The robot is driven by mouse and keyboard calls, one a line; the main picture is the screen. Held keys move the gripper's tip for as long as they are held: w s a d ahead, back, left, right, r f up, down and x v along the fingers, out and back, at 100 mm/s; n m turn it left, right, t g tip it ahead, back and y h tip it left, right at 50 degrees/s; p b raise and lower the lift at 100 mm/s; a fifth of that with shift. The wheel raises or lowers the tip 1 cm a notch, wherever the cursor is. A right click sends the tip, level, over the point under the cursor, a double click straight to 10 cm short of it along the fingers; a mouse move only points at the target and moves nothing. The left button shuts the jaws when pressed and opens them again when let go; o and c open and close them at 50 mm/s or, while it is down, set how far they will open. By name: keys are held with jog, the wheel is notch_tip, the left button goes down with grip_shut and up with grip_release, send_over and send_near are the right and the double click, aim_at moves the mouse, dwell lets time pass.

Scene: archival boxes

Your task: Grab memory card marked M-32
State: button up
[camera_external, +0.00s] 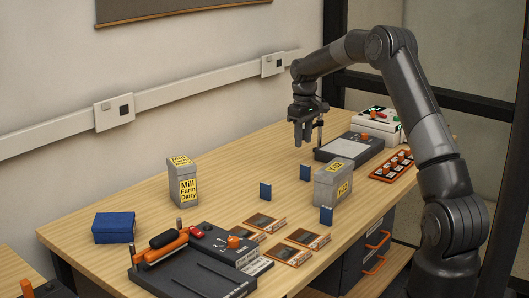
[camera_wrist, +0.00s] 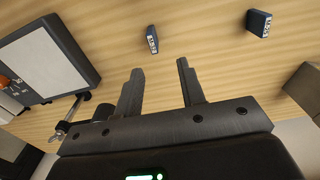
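Several small dark blue cards stand upright on the table: one (camera_external: 305,172) below and near my gripper, one (camera_external: 265,192) further left, and one (camera_external: 326,215) in front of the grey box. The wrist view shows two cards, one beyond the fingertips (camera_wrist: 152,39) and one at upper right (camera_wrist: 258,22). Both carry pale markings too small to read, so I cannot tell which is M-32. My gripper (camera_external: 303,145) hangs above the table, pointing down. Its fingers (camera_wrist: 157,75) are apart with nothing between them.
A grey box with yellow labels (camera_external: 333,188) stands near the cards. A Mill Farm Dairy box (camera_external: 183,187) and blue box (camera_external: 114,228) stand left. A pale-topped device (camera_external: 347,149) is right of my gripper. Framed orange-brown pieces (camera_external: 301,256) and black equipment (camera_external: 180,284) lie in front.

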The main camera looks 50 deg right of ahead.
aim_at(305, 165)
jog(key=f, duration=0.6)
jog(key=shift+d+f, duration=0.15)
jog(key=shift+d, duration=0.25)
jog(key=shift+s+d+f, duration=0.1)
jog(key=shift+d+f, duration=0.05)
jog(key=shift+f, duration=1.2)
jog(key=shift+s+d+f, duration=0.1)
jog(key=shift+f, duration=1.2)
jog(key=shift+c, duration=0.4)
grip_shut()
